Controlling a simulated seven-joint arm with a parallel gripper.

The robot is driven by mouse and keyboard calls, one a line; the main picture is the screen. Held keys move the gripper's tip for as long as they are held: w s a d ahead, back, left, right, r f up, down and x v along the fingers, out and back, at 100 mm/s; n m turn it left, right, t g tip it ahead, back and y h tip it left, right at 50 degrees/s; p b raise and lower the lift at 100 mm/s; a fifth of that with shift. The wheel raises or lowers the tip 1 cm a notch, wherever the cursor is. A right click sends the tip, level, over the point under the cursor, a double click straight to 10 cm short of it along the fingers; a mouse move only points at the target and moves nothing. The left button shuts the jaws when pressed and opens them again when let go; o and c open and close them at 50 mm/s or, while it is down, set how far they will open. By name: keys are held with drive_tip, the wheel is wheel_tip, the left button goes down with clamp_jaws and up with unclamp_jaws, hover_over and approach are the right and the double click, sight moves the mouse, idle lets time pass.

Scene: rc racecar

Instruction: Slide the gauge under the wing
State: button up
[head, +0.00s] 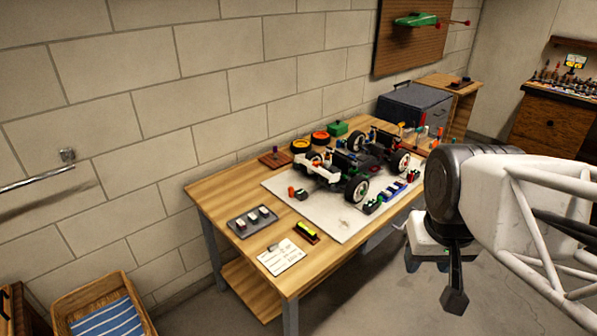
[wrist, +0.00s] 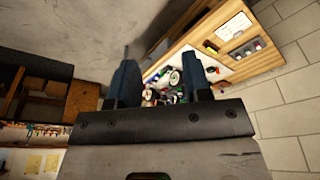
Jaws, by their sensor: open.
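The RC car (head: 352,165) stands on a pale mat on the workbench, with a white flat part, possibly the wing (head: 318,173), at its left end. I cannot tell for sure which item is the gauge. A small yellow-and-dark block (head: 307,232) near the bench's front left edge may be it; it also shows in the wrist view (wrist: 210,47). My gripper (head: 433,283) is open and empty, off the bench's right side and well apart from the car. In the wrist view my gripper (wrist: 160,78) shows two spread fingers, with the car partly hidden behind them.
A grey tray (head: 235,222) with small blocks and a white card (head: 296,258) lie near the block. Small parts line the mat's right edge (head: 345,240).

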drive_tip(key=w+a+r+n, duration=0.2)
drive_tip(key=w+r, duration=0.1)
drive_tip(key=w, duration=0.8)
drive_tip(key=n+g, duration=0.3)
drive_tip(key=n, duration=0.4)
hover_over(291, 187)
drive_tip(key=f, duration=2.8)
drive_tip(key=shift+s+d, duration=0.1)
drive_tip(key=shift+s, duration=0.1)
drive_tip(key=shift+w+f, duration=0.1)
drive_tip(key=shift+f, duration=0.15)
drive_tip(key=shift+f, duration=0.15)
drive_tip(key=shift+f, duration=3.8)
